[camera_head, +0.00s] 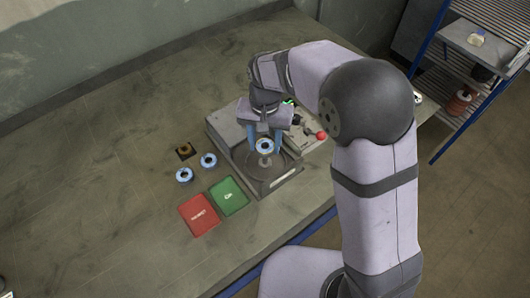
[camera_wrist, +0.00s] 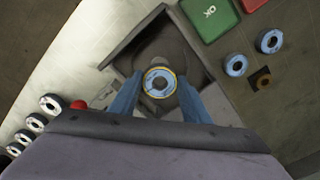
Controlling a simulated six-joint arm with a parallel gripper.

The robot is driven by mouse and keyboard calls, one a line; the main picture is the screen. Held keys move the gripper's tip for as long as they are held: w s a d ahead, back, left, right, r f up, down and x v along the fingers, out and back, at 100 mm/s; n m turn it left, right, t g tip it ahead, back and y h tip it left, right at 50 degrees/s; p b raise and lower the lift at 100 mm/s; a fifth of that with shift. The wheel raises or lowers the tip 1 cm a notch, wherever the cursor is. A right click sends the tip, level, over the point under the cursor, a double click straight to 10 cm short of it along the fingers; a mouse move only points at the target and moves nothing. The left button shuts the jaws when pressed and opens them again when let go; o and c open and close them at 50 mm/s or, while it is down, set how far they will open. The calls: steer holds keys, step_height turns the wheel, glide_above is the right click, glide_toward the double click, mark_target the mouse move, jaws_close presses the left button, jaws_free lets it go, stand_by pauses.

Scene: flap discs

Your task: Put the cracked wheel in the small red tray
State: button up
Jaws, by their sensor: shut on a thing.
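My gripper (camera_head: 264,150) is shut on a blue-rimmed flap disc (camera_head: 265,144), which sits between its two blue fingers. The held disc also shows in the wrist view (camera_wrist: 160,72), over the dark round plate of a grey machine (camera_head: 285,181). It appears a little above that plate. I cannot make out a crack on any disc. The small red tray (camera_head: 198,215) lies flat to the lower left of the machine and looks empty; its edge shows at the top of the wrist view (camera_wrist: 252,4).
A green tray (camera_head: 229,196) marked OK lies between the red tray and the machine. Two blue discs (camera_head: 208,160) (camera_head: 184,175) and a dark square piece (camera_head: 185,151) lie left of the machine. A red-knobbed lever (camera_head: 320,135) stands at its right.

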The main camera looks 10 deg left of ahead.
step_height(320, 180, up, 3)
steer(key=shift+r+b, duration=0.2)
steer(key=shift+b, duration=0.1)
steer(key=shift+s+a+r, duration=0.1)
steer(key=shift+a+r, duration=0.1)
steer(key=shift+a, duration=0.05)
steer(key=s+a+f+n+p, duration=0.1)
steer(key=s+a+f+p, duration=0.1)
steer(key=s+a, duration=0.2)
steer(key=s+a+f+n+p, duration=0.1)
steer(key=s+a+f+p, duration=0.1)
steer(key=s+a, duration=0.3)
steer(key=s+a+f+p, duration=0.2)
steer(key=s+a, duration=0.2)
steer(key=s, duration=0.6)
steer(key=shift+s+a+f+n+p, duration=0.15)
steer(key=shift+s+a+n+p, duration=0.15)
steer(key=shift+a+n, duration=0.1)
steer(key=shift+w+a+m, duration=0.4)
steer(key=shift+a+m, duration=0.3)
steer(key=shift+m, duration=0.2)
steer(key=shift+w+a+m, duration=0.1)
steer(key=shift+a+m, duration=0.05)
steer(key=shift+m, duration=0.45)
steer(key=shift+f, duration=0.1)
